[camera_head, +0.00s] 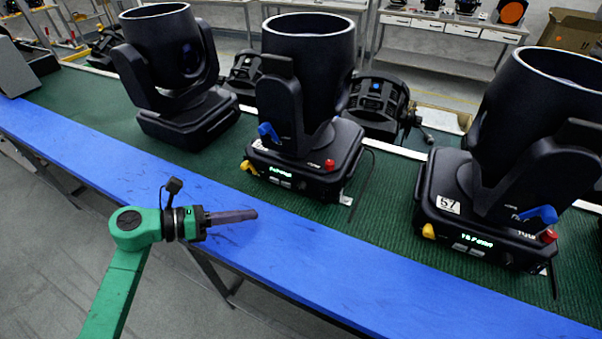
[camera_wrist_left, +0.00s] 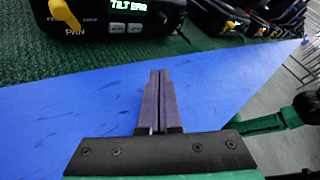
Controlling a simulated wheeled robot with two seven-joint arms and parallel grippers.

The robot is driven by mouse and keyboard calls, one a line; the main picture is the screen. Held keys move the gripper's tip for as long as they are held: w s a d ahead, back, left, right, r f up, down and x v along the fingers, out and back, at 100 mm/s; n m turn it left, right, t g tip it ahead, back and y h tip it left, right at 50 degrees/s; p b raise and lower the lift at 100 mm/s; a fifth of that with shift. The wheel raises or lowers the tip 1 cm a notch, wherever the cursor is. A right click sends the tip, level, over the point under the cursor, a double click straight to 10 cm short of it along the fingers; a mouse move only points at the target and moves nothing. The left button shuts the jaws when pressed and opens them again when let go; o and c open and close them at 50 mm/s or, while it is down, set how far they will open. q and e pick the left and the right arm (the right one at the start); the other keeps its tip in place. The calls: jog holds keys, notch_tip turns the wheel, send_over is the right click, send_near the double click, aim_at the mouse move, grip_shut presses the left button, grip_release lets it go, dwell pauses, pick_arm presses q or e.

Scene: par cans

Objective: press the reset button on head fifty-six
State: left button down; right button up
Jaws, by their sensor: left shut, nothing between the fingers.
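The middle moving head (camera_head: 308,100) stands upright on the green mat, with a red button (camera_head: 329,164), a lit green display (camera_head: 282,170), a yellow lever (camera_head: 249,167) and a blue lever (camera_head: 268,131). Its number tag is too small to read. The right moving head (camera_head: 500,160) bears the tag 57, so the middle one is probably fifty-six. My left gripper (camera_head: 252,215) is shut and empty over the blue table edge, in front of the middle head, apart from it. In the left wrist view the gripper (camera_wrist_left: 160,74) points towards a panel reading TILT ERR (camera_wrist_left: 128,8). My right gripper is not in view.
Another moving head (camera_head: 178,75) stands at the left. Smaller black lamps (camera_head: 378,103) sit behind the row, with thin cables between heads. The blue strip (camera_head: 330,258) along the table front is clear. A shelf with gear (camera_head: 440,25) stands at the back.

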aim_at(263, 201)
pick_arm(q)
jog(key=shift+d+f, duration=0.1)
jog(key=shift+f, duration=0.05)
jog(key=shift+s+a, duration=0.2)
jog(key=shift+a, duration=0.05)
jog(key=shift+s+a, duration=0.25)
jog(key=shift+a, duration=0.3)
jog(key=shift+w, duration=0.2)
jog(key=w+d, duration=0.1)
jog(key=w, duration=0.2)
jog(key=w+d, duration=0.1)
jog(key=w, duration=0.1)
jog(key=shift+w+d, duration=0.25)
jog(key=shift+d, duration=0.1)
jog(key=shift+w+d+f+b, duration=0.1)
jog(key=shift+w+d+b, duration=0.1)
jog(key=shift+w+b, duration=0.25)
jog(key=shift+w+d+b, duration=0.15)
jog(key=shift+w+b, duration=0.25)
jog(key=shift+w, duration=0.05)
jog(key=shift+w+d, duration=0.2)
jog(key=shift+w, duration=0.2)
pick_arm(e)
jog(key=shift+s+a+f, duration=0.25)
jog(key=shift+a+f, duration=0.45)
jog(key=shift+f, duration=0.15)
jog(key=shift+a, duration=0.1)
